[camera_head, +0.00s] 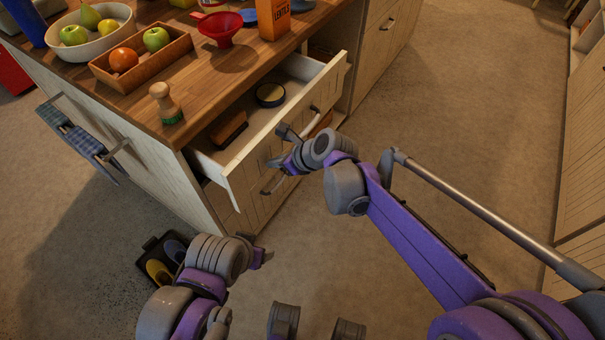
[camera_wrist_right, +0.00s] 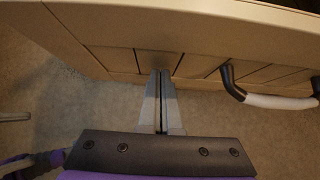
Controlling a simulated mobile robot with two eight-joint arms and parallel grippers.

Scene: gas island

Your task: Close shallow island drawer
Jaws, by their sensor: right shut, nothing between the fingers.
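The shallow island drawer (camera_head: 285,125) is pulled out under the wooden worktop. Its pale front faces me, and a brown brush (camera_head: 229,130) and a round dark tin (camera_head: 270,95) lie inside. My right gripper (camera_head: 279,160) is at the drawer front, near its left half. In the right wrist view the right gripper (camera_wrist_right: 161,80) is shut and empty, its fingertips at the drawer's panelled front (camera_wrist_right: 130,60); I cannot tell if they touch. The drawer handle (camera_wrist_right: 270,100) shows to the right of the fingers. My left gripper (camera_head: 262,257) is low, away from the drawer; its fingers are unclear.
The island worktop (camera_head: 215,75) carries a fruit bowl (camera_head: 93,49), a wooden tray (camera_head: 110,75), a red funnel (camera_head: 219,28) and a small brush (camera_head: 165,105). A black caddy (camera_head: 150,262) stands on the floor by the island. Floor to the right is clear.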

